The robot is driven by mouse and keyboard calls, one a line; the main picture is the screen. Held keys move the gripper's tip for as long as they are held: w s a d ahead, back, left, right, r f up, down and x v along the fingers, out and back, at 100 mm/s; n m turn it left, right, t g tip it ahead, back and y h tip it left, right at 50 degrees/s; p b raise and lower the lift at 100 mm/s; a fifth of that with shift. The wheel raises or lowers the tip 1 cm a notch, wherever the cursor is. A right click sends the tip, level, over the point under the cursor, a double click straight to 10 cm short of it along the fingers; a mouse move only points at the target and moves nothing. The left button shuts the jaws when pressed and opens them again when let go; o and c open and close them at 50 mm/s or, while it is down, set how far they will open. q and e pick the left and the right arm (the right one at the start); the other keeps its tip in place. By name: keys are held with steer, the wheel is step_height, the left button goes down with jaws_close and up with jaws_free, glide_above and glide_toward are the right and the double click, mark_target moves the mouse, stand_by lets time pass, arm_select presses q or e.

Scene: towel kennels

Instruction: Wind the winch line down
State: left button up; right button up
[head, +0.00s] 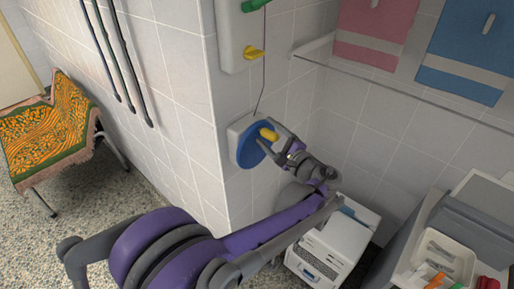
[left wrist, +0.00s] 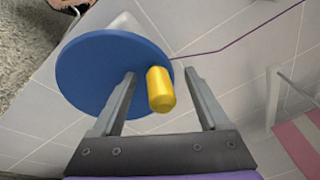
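The winch is a blue disc (head: 248,146) on a white wall mount (head: 234,130), with a yellow handle (head: 268,134) sticking out. A thin purple line (head: 263,85) runs up from it along the wall; it also shows in the left wrist view (left wrist: 240,40). My left gripper (head: 276,144) is at the handle. In the left wrist view the blue disc (left wrist: 95,75) fills the upper left, and the yellow handle (left wrist: 160,90) stands between the two spread fingers of my left gripper (left wrist: 165,90), with gaps beside it. My right gripper is not in view.
A white wall box with a green knob (head: 254,5) and a yellow lever (head: 254,53) is above the winch. Pink (head: 375,30) and blue (head: 465,50) towels hang at the right. A white cabinet (head: 335,245) and grey unit with a tray (head: 440,258) stand below. A covered bench (head: 50,125) is left.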

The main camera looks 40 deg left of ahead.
arm_select(q)
steer(key=d, duration=0.9)
steer(key=shift+s, duration=0.35)
stand_by(0.5)
